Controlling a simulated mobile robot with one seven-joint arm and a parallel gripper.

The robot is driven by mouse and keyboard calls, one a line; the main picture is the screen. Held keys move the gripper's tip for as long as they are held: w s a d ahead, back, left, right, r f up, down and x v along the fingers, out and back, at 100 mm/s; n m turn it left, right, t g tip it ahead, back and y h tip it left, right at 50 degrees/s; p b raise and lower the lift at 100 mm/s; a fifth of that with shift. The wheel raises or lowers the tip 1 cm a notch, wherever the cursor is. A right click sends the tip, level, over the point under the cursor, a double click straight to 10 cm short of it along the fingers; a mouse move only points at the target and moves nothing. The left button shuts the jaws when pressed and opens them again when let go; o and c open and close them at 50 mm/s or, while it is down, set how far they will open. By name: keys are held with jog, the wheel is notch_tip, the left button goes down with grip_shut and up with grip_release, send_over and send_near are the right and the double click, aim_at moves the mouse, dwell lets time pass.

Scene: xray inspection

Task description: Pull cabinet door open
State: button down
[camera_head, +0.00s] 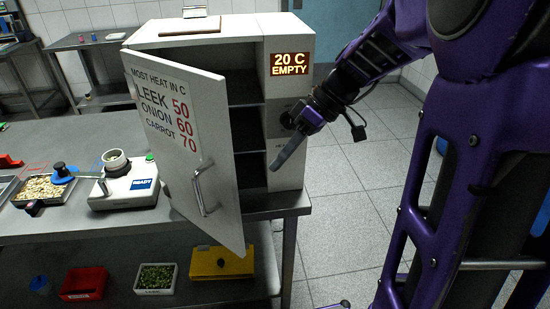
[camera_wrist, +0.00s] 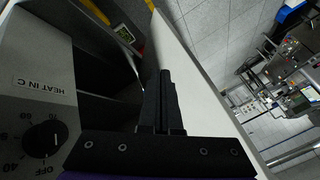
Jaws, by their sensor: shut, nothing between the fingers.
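The white cabinet (camera_head: 240,34) stands on a metal table in the head view. Its door (camera_head: 178,130) is hinged on the left and stands partly open, with a metal handle (camera_head: 198,188) on its outer face. Dark shelves show inside. My gripper (camera_head: 276,165) is shut and empty, in front of the cabinet's right side and to the right of the door's free edge, apart from the handle. In the wrist view my gripper (camera_wrist: 166,74) points along the opening, with the white door panel (camera_wrist: 205,95) close on its right. I cannot tell whether they touch.
A display (camera_head: 290,63) reads "20 C EMPTY" on the cabinet. A heat dial (camera_wrist: 45,140) shows in the wrist view. A scale-like device (camera_head: 125,185) and a food tray (camera_head: 38,188) are left on the table (camera_head: 85,228). Bins sit below.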

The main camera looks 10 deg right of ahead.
jog(key=s+a+f, duration=0.3)
jog(key=a+f, duration=0.2)
jog(key=a, duration=0.2)
jog(key=shift+f, duration=0.35)
jog(key=shift+s+a, duration=0.1)
jog(key=shift+a, duration=0.05)
